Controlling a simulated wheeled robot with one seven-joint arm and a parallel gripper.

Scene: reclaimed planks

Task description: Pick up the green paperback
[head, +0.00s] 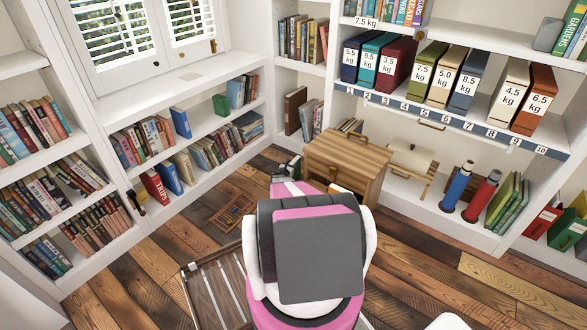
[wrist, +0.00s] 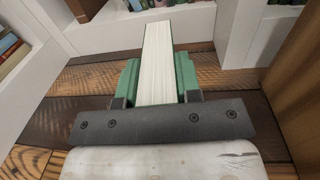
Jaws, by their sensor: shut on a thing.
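My gripper (wrist: 158,82) is shut on a book with a thick white page block, the green paperback (wrist: 158,62), in the wrist view. Its page edges face the camera and thin green cover edges show along the sides. The green-sided fingers press on it from left and right. It extends away from the gripper towards the white shelving. In the head view my own pink and grey arm hides most of the gripper and the held book.
A wooden cabinet (head: 345,160) stands close to the right of my gripper. White shelves (head: 205,125) with books line the left and back. Red and blue cylinders (head: 470,190) stand on the right low shelf. A slatted wooden piece (head: 218,290) lies left of me; plank floor (head: 130,270) is open.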

